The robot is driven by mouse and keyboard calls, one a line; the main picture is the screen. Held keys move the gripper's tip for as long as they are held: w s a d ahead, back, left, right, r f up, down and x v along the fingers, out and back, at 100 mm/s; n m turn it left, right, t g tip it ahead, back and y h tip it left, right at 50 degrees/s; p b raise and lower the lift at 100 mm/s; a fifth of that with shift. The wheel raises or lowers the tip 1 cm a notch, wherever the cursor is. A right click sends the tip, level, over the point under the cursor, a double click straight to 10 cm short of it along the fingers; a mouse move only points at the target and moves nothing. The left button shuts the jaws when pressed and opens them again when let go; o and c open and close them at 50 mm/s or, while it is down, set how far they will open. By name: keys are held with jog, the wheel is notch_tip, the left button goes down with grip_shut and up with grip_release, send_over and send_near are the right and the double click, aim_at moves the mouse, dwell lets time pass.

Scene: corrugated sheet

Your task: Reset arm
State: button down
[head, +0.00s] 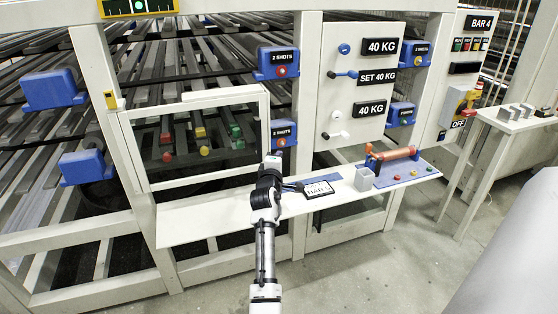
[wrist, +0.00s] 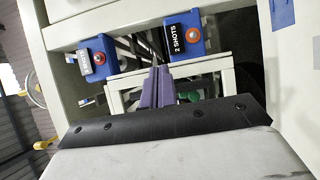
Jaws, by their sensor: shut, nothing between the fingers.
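My arm reaches up from the bottom centre of the head view, with its wrist end (head: 271,163) in front of the white machine frame, over the white shelf (head: 185,222). The fingers cannot be made out there. In the wrist view my gripper (wrist: 156,72) shows as two purple fingers pressed together with nothing between them. They point toward the framed window and the blue boxes with red buttons. No object is held.
Blue "2 SHOTS" boxes (head: 278,62) are fixed to the posts. A side table (head: 515,122) holds grey blocks.

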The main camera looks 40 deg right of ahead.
jog(key=shift+s+a, duration=0.15)
jog(key=shift+s, duration=0.2)
